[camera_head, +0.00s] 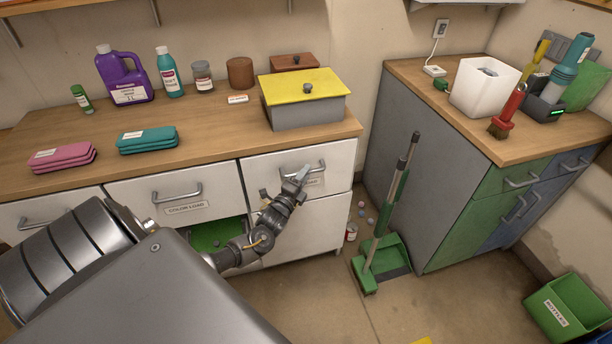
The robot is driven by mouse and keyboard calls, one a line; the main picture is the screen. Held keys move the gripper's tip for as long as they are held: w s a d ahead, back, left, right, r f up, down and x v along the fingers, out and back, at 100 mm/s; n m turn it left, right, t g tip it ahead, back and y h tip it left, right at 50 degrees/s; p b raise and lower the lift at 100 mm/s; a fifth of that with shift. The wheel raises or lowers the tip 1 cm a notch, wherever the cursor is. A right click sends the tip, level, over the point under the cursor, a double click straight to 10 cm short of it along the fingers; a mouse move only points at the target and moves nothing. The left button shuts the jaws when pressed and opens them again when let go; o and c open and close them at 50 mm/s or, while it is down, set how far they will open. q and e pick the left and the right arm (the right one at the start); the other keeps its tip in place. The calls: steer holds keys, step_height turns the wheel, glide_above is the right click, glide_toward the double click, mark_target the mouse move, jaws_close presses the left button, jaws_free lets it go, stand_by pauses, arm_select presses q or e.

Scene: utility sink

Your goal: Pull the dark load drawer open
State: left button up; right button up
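The right-hand white drawer (262,170) sits under the counter and looks closed. Its label is mostly hidden by my gripper, so I cannot read whether it says dark load. My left gripper (298,178) is at this drawer's metal handle (319,165), with its fingertips overlapping the handle. I cannot tell whether the fingers are closed around it. The middle drawer (128,195) is labelled "COLOR LOAD" and looks closed. Another white drawer (12,218) is at the far left. My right gripper is not in view.
A yellow-lidded grey box (300,112) stands on the counter above the drawer. A green dustpan (388,258) with a long handle stands on the floor to the right, near a small can (351,232). A green-lined opening (212,234) shows below the middle drawer.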

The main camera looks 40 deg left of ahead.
arm_select(q)
steer(key=shift+x, duration=0.8)
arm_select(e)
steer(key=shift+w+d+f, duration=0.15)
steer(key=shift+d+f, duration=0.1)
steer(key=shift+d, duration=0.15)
arm_select(q)
steer(key=shift+c, duration=0.4)
